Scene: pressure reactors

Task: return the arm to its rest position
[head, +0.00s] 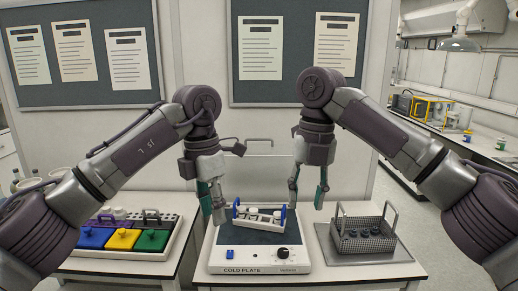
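Both my arms reach forward over the benches, bent at the elbow with the grippers hanging down. My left gripper (212,212) hangs above the left edge of the cold plate (258,262); its fingers are seen nearly edge-on, so its opening is unclear. My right gripper (305,204) is open, with a clear gap between its fingers and nothing visible in it. It hangs above the right back part of the cold plate. A white rack (262,224) with blue end posts and several small vessels sits on the plate between the two grippers.
A wire basket (362,244) with dark caps stands on a grey mat right of the plate. A left bench holds a tray with blue (93,237), yellow (123,239) and green (152,240) lidded blocks. Notice boards (85,92) hang on the wall behind.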

